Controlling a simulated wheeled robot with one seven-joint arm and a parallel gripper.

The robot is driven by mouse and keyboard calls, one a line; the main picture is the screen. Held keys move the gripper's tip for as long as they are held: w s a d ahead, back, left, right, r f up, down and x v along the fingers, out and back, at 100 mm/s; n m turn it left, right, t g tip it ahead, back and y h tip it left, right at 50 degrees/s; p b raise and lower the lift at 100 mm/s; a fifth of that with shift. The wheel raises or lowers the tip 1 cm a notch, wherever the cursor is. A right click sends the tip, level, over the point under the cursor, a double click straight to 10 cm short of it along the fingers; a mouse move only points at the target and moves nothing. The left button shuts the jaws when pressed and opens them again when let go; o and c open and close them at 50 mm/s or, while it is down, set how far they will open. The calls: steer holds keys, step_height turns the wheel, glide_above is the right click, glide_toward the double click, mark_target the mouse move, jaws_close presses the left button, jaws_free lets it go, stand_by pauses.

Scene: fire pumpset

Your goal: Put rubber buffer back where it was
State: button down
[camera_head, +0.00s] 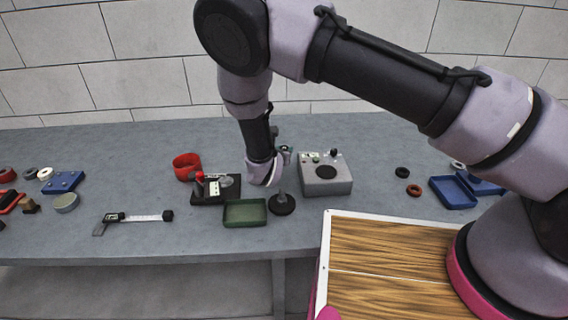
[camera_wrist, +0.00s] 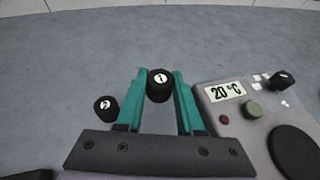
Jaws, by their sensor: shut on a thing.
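My gripper (camera_wrist: 159,74) shows two teal fingers in the wrist view. It is shut on a black cylinder marked 1 (camera_wrist: 160,86), which looks like the rubber buffer, held between the fingertips. A similar black cylinder marked 2 (camera_wrist: 105,105) stands just left of the left finger, apart from it. In the head view my wrist hangs over the back middle of the grey table, between a black-based device (camera_head: 229,187) and a grey control box (camera_head: 326,178). The fingers are mostly hidden there by my wrist, and I cannot make out the held cylinder.
The control box also shows close right of my fingers in the wrist view (camera_wrist: 215,122). Blue trays (camera_head: 453,193) lie right. The table's back strip is clear.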

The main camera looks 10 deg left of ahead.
steer(key=shift+f, duration=2.4)
steer(key=shift+f, duration=0.1)
steer(key=c, duration=0.5)
jaws_free()
steer(key=v, duration=1.2)
